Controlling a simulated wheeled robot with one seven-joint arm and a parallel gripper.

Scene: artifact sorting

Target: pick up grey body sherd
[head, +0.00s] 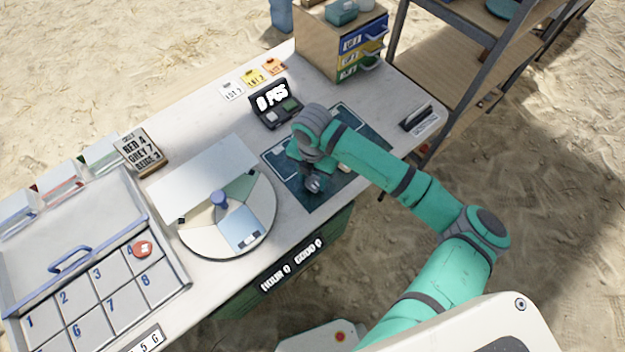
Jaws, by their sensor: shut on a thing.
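My gripper (317,184) points down over the dark teal mat (352,129) on the white table, near the mat's front edge. It is shut on a small greyish piece, in the place where the grey body sherd would be. The piece is mostly hidden by the fingers, and its outline is too small to make out. I cannot tell whether it touches the mat or hangs just above it. A small pale piece (344,167) lies on the mat just right of my gripper.
A round sorting dish (188,238) with dividers and a blue knob stands left of the mat. Further left is a numbered tray (108,300) with a red piece on cell 4. A display (275,105), a drawer cabinet (320,45) and a shelf (440,60) stand behind.

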